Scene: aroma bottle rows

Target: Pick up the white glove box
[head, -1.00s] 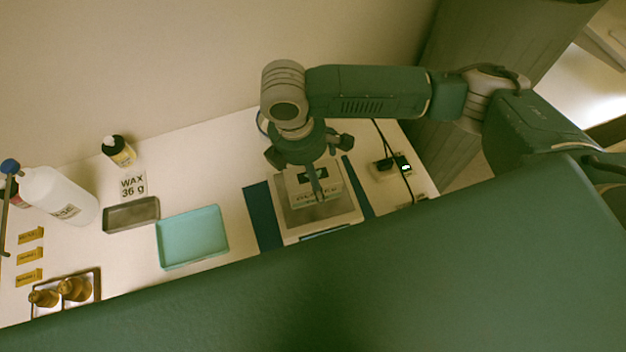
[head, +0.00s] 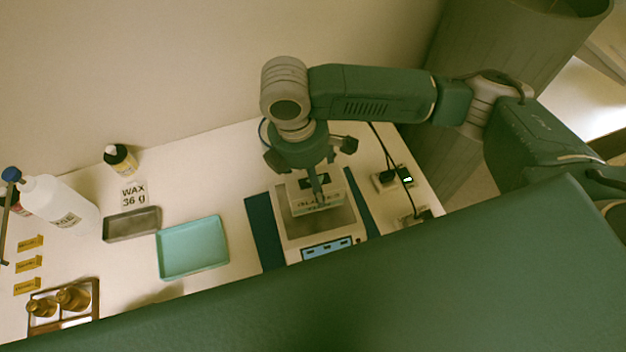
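The white glove box (head: 302,208), with dark lettering on its front and a dark slot on top, is at the steel plate of a scale (head: 292,229). I cannot tell whether it rests on the plate or is just above it. My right gripper (head: 318,193) reaches down over the box from above. One dark finger shows against the box's front; the other is hidden, so its grip is unclear. My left gripper is not in view.
Left of the scale are a turquoise tray (head: 192,272), a grey tray (head: 131,237), a wax card (head: 133,194), a small dark bottle (head: 120,159) and a large white bottle (head: 60,205). A cabled device (head: 386,180) stands right. My green body covers the front.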

